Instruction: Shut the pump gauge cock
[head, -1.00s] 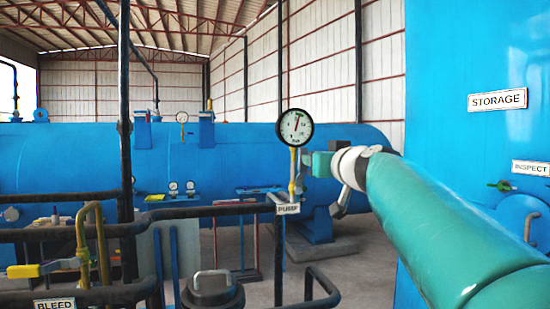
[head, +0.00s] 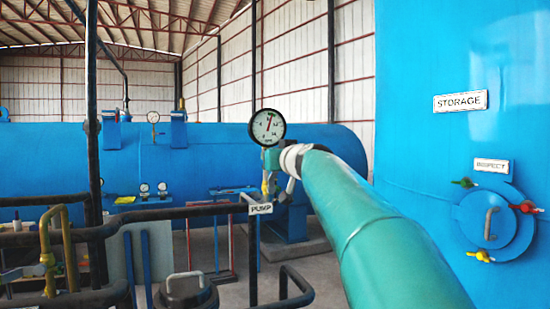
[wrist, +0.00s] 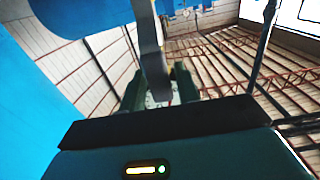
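The pump gauge (head: 268,127) is a round white dial with a black rim, upright in the head view. Below it are a thin yellow stem (head: 265,184) and the white PUMP label (head: 261,209). My gripper (head: 271,158) is right under the dial, in front of the upper stem, and hides the cock there. In the wrist view two dark fingers (wrist: 158,88) stand apart. A grey bar-like piece (wrist: 150,55) runs down into the space between them. I cannot tell whether it is the cock's handle or whether the fingers touch it.
Black pipe rails (head: 170,213) run below and left of the gauge. A yellow bent pipe (head: 45,235) stands at left. A blue storage tank (head: 430,50) with an INSPECT hatch (head: 490,218) fills the right. A long blue vessel (head: 60,165) lies behind.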

